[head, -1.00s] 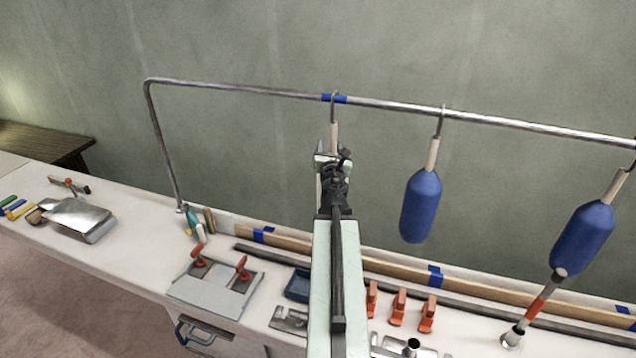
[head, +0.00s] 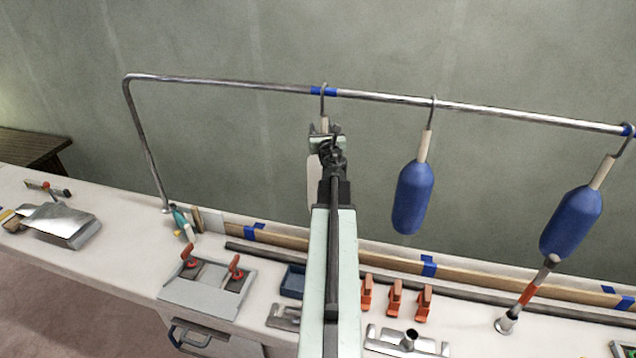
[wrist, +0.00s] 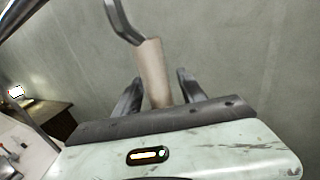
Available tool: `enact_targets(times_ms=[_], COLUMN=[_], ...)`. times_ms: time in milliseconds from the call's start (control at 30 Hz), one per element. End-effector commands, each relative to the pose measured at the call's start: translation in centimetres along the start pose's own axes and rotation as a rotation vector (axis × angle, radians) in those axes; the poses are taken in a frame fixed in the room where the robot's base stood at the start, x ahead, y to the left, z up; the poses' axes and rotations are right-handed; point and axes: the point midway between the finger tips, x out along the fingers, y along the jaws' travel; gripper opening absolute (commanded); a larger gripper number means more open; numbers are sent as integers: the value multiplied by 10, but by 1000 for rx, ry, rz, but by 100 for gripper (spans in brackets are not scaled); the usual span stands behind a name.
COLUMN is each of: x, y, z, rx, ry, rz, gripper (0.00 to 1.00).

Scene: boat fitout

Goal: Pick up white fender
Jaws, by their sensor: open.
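The white fender (head: 313,182) hangs from the rail and is mostly hidden behind my arm in the head view; only a pale sliver of its side shows. Its tan neck (wrist: 153,72) hangs from a grey hook (wrist: 122,18) in the wrist view. My gripper (head: 325,132) is at the height of the neck. In the wrist view, my gripper's two dark fingers (wrist: 157,92) are apart, one on each side of the neck, with visible gaps. The fender's body is out of sight in the wrist view.
Two blue fenders (head: 412,198) (head: 571,222) hang farther right on the metal rail (head: 230,87). The bench below holds orange clamps (head: 395,298), a grey plate with red handles (head: 205,292), and a blue tray (head: 293,281). An upright orange-banded tool (head: 530,290) stands at right.

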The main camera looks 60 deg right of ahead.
Motion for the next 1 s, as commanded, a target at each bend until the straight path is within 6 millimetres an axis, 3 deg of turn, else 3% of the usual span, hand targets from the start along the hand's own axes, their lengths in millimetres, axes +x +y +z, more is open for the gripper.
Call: enact_targets(times_ms=[167,333,1000], x=[-1,-1,-1], y=[2,2,1], z=[0,0,0], rx=[0,0,0], ry=[0,0,0], rz=[2,2,1], gripper=[45,0,0])
